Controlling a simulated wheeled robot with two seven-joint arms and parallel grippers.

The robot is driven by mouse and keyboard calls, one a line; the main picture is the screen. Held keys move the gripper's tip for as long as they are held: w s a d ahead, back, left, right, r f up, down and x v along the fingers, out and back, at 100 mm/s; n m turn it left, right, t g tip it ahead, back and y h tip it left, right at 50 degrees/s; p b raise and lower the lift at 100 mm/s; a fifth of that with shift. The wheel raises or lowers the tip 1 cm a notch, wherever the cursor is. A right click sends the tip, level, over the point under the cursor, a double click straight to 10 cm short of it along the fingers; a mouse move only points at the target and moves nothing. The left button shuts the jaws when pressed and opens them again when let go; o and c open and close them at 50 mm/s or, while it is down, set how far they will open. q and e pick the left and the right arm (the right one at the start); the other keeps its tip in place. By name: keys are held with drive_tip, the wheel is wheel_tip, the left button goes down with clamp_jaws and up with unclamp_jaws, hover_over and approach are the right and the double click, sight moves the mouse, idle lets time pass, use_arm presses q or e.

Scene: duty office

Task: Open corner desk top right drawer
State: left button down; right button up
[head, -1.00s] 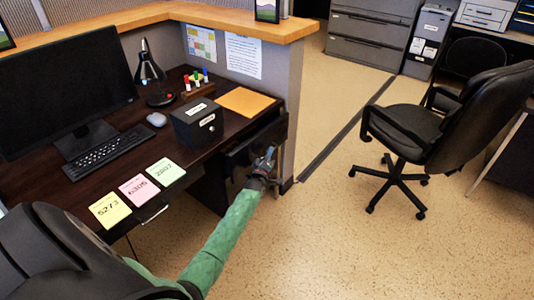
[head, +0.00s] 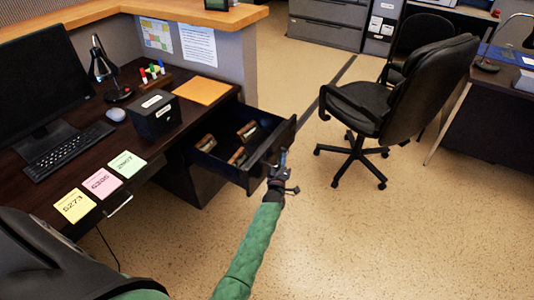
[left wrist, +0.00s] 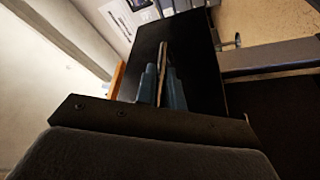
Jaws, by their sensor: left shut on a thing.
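The desk's top right drawer (head: 282,138) is pulled well out from under the dark desk top (head: 85,150). Its inside shows in the head view, with a few brown-and-white items (head: 238,155) lying in it. My left gripper (head: 281,160) is at the outer face of the drawer front, shut on the drawer handle. In the left wrist view, the grey-blue fingers (left wrist: 162,85) close on the thin handle (left wrist: 165,62) in front of the dark drawer front. The fingers hide part of the handle. My right gripper is not in view.
A black box (head: 153,115), an orange folder (head: 202,90) and several coloured notes (head: 101,183) lie on the desk. A black office chair (head: 390,110) stands to the right. The speckled floor (head: 350,240) right of the drawer is clear.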

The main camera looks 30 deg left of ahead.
use_arm(q)
drive_tip(key=d, duration=0.6)
drive_tip(key=shift+s, duration=0.3)
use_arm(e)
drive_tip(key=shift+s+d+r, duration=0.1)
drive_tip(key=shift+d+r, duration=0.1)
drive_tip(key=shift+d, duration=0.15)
use_arm(q)
drive_tip(key=shift+d+f, duration=0.1)
drive_tip(key=c, duration=1.5)
unclamp_jaws()
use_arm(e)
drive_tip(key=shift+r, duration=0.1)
